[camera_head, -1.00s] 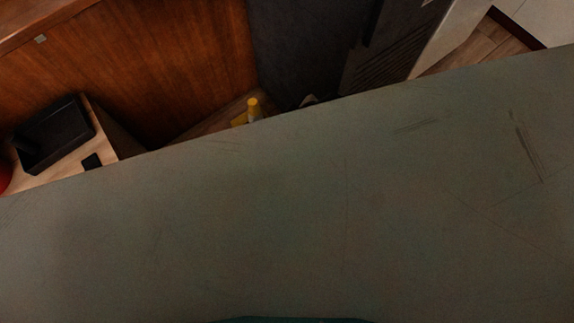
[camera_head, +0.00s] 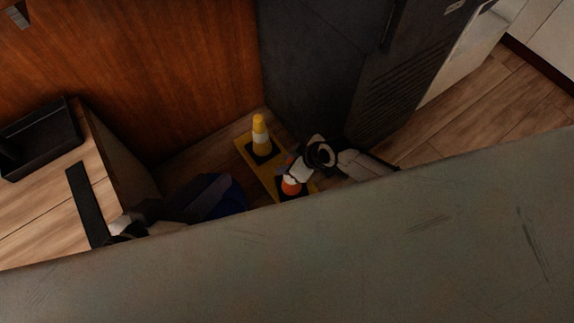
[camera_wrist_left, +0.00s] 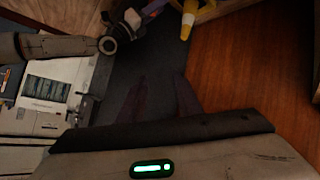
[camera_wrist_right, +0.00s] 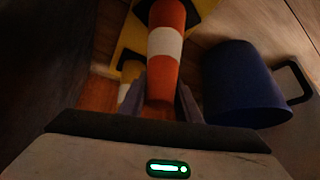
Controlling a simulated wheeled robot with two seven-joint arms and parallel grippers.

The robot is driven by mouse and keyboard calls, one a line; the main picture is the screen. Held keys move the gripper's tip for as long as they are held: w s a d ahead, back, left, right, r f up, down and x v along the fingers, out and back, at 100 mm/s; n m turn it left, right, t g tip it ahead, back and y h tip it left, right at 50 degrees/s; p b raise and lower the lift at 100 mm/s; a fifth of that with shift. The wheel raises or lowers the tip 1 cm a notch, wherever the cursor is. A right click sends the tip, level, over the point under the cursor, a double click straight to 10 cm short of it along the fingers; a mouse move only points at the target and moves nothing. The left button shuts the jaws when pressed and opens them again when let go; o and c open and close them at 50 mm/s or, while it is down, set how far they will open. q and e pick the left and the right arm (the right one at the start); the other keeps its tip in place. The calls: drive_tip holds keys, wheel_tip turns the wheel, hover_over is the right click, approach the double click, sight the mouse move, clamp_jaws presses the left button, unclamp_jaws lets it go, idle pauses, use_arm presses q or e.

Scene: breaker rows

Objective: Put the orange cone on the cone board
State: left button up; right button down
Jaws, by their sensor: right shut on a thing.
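The orange cone (camera_wrist_right: 168,60), with a white band, is between the fingers of my right gripper (camera_wrist_right: 164,98). The gripper is shut on it. In the head view the cone (camera_head: 291,186) shows below the right gripper, over the near end of the yellow cone board (camera_head: 275,181). Its base is partly hidden; whether it touches the board I cannot tell. A yellow cone (camera_head: 260,140) with a white band stands on the board's far end. My left gripper (camera_wrist_left: 160,85) has its fingers apart with nothing between them; it is to the left of the board.
A blue mug (camera_wrist_right: 240,88) stands near the board, partly hidden in the head view. A black tray (camera_head: 40,140) lies on a wooden surface at left. A dark cabinet (camera_head: 315,75) stands behind. A large grey-green surface (camera_head: 300,265) blocks the head view's lower part.

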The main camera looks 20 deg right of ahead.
drive_tip(key=c, duration=1.3)
unclamp_jaws()
drive_tip(key=shift+c, duration=0.2)
drive_tip(key=shift+r, duration=0.1)
use_arm(q)
drive_tip(key=s+a+f+g+y+p, duration=0.1)
drive_tip(key=a+f+y+p, duration=0.2)
drive_tip(key=p, duration=0.4)
drive_tip(key=shift+a+f+g, duration=0.4)
drive_tip(key=shift+a+f, duration=0.1)
drive_tip(key=shift+f, duration=0.25)
use_arm(e)
drive_tip(key=v, duration=1.2)
use_arm(q)
drive_tip(key=shift+s, duration=0.1)
